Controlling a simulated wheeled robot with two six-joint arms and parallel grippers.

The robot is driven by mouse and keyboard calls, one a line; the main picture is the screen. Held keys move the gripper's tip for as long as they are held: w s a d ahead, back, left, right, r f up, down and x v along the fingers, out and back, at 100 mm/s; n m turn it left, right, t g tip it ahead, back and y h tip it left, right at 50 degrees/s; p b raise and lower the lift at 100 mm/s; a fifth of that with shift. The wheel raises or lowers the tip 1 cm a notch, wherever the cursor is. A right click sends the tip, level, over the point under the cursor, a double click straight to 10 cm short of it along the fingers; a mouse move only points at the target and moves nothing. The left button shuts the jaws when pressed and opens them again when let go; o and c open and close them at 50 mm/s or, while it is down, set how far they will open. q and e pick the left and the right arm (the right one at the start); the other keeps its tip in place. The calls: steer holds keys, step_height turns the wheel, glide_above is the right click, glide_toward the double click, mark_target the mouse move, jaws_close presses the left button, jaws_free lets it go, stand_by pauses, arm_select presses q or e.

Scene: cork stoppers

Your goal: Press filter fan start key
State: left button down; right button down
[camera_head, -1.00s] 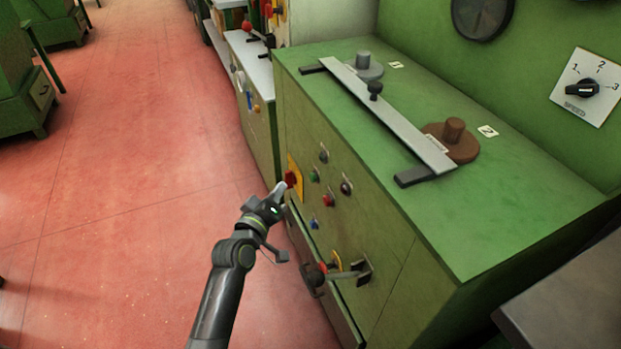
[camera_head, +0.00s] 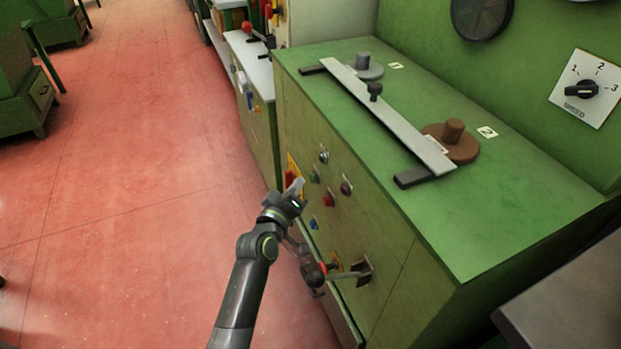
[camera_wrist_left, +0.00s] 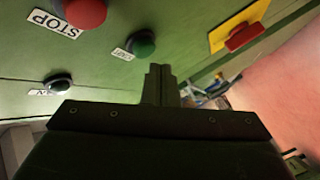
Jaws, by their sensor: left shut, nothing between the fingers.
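My left gripper (camera_head: 297,187) is shut and empty in front of the green cabinet's front panel, beside the yellow plate. Its closed fingers show in the left wrist view (camera_wrist_left: 160,74), pointing at the panel just below a green button (camera_wrist_left: 140,43). That green button also shows in the head view (camera_head: 314,177). A red button (camera_wrist_left: 86,10) beside a STOP label and a black button (camera_wrist_left: 60,83) are to the left in the wrist view. The labels by the green and black buttons are not readable, so I cannot tell which is the filter fan start key. My right gripper is not in view.
A red switch (camera_wrist_left: 244,37) sits on a yellow plate (camera_wrist_left: 236,23). A blue button (camera_head: 314,223) and a projecting lever (camera_head: 343,274) are lower on the panel. The green cabinet top (camera_head: 480,215) holds a metal bar (camera_head: 400,125). Red floor (camera_head: 150,180) is open at left.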

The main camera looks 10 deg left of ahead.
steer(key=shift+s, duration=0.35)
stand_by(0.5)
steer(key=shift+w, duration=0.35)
arm_select(q)
steer(key=shift+d, duration=0.1)
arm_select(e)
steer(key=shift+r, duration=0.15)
arm_select(q)
steer(key=shift+w+d, duration=0.2)
steer(key=shift+d, duration=0.05)
steer(key=shift+w+d, duration=0.1)
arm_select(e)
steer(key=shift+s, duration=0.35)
